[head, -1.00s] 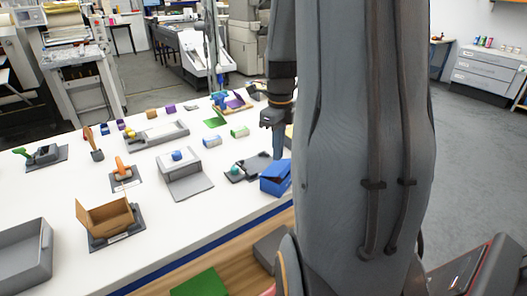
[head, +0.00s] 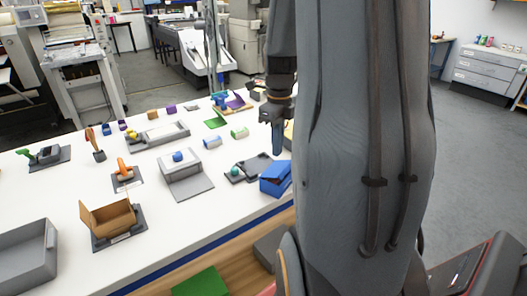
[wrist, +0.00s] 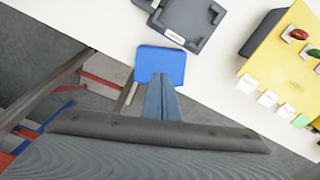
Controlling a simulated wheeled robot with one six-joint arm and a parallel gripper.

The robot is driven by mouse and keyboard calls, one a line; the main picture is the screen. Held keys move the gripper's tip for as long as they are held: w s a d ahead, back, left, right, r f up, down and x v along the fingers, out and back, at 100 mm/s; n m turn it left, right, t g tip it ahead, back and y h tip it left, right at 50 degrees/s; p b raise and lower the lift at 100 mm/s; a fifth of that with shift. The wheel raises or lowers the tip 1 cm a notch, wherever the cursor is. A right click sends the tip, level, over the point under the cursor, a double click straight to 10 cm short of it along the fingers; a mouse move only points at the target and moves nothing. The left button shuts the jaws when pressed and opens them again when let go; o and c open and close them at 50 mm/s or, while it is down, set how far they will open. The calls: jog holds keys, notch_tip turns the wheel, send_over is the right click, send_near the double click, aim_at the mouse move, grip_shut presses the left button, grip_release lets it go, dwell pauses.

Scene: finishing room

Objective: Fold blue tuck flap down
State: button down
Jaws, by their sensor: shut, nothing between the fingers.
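The blue box (head: 275,180) stands near the front edge of the white table, left of my arm in the head view. Its upper blue panel looks tilted, but I cannot tell the tuck flap's exact angle. My gripper (head: 277,153) points down just above the box's back right side. In the wrist view a blue panel (wrist: 162,62) lies at the fingertips of my gripper (wrist: 160,77). The fingers are together with nothing between them. Whether they touch the panel is unclear. The fingers hide part of the blue panel's near edge.
A dark grey fixture (wrist: 188,20) lies close beyond the blue panel. A yellow board (wrist: 285,60) with coloured pieces stands at right in the wrist view. An open brown box (head: 108,218) and a grey tray (head: 28,262) are at left on the table (head: 165,235).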

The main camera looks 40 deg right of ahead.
notch_tip(320, 180, up, 8)
jog(key=p, duration=0.6)
jog(key=shift+a+f, duration=0.1)
dwell(0.4)
